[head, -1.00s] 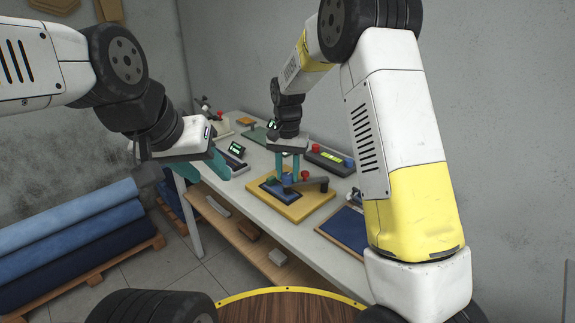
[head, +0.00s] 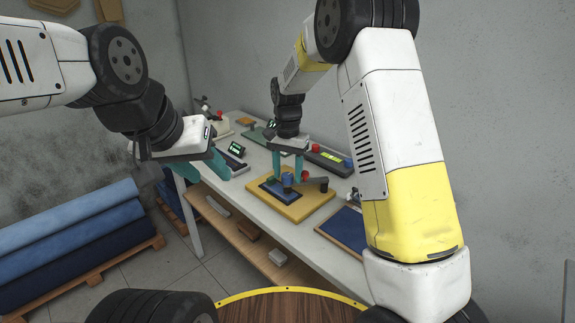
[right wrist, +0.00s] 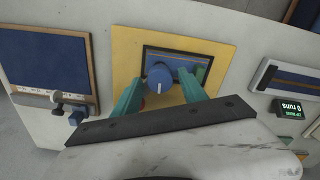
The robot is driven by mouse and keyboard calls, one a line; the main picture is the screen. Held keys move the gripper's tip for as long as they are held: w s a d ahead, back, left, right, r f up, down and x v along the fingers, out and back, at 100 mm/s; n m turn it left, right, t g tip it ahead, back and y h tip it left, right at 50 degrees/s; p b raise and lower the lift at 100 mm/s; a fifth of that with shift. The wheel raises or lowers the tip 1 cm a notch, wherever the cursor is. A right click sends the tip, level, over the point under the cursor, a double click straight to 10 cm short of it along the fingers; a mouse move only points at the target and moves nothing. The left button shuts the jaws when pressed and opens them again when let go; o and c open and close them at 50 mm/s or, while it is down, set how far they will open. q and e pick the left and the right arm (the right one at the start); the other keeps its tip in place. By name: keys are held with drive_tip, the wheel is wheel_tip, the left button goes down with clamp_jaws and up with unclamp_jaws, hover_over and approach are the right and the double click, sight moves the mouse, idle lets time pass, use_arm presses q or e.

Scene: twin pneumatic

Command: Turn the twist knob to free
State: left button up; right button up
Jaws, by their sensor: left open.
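The blue twist knob (head: 287,180) stands on a dark blue panel on a yellow board (head: 318,205) on the bench. In the right wrist view the knob (right wrist: 159,76) has a white line on its face pointing to the picture's bottom. My right gripper (head: 288,178) points down over the board. Its teal fingers (right wrist: 160,84) are spread, one on each side of the knob, with visible gaps in the wrist view. My left gripper (head: 222,168) is open and empty, left of the board near the bench's edge.
A red button (head: 304,175) and a dark lever (head: 318,182) sit close to the knob. A box with a red button (head: 327,160) stands behind. A blue framed board (head: 343,228) lies at the front right. A small display (head: 236,149) stands on the left.

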sight(289, 175)
idle(0.3)
wheel_tip(289, 175, up, 8)
drive_tip(key=shift+f, duration=0.1)
idle(0.3)
drive_tip(key=shift+s+d+r, duration=0.1)
drive_tip(key=shift+d+r, duration=0.1)
drive_tip(key=shift+r, duration=0.05)
drive_tip(key=s+d+r+n+t+y, duration=0.2)
drive_tip(key=s+d+r+t, duration=0.1)
drive_tip(key=s+d+r, duration=0.85)
drive_tip(key=s+d+f+n+t, duration=0.1)
drive_tip(key=s+d+n+t, duration=0.1)
drive_tip(key=s, duration=1.3)
drive_tip(key=shift+s+f+n+t, duration=0.3)
drive_tip(key=shift+n+t, duration=0.3)
